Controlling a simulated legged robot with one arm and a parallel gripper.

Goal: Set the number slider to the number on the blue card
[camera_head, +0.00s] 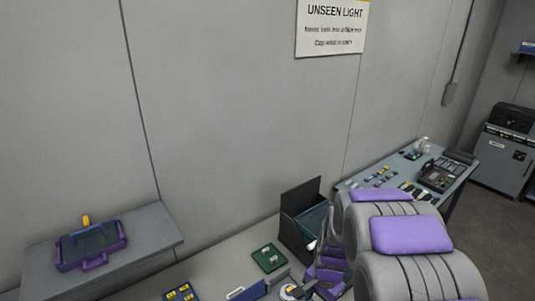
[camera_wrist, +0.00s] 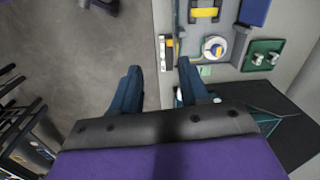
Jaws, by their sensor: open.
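My gripper (camera_wrist: 159,68) is open and empty in the wrist view, its two dark blue fingers spread wide. The fingertips are by the bench's edge, the left one over the floor. A narrow pale strip with a dark and yellow part (camera_wrist: 167,54) lies along that edge, just above the right fingertip; it may be the number slider, but no digits are readable.
A white round spool (camera_wrist: 213,48) and a green board with two pale fittings (camera_wrist: 262,55) lie on the bench. An open dark box (camera_head: 300,230) stands behind my arm. A purple tray (camera_head: 92,247) rests on the left shelf. A second table with tools (camera_head: 452,196) stands at right.

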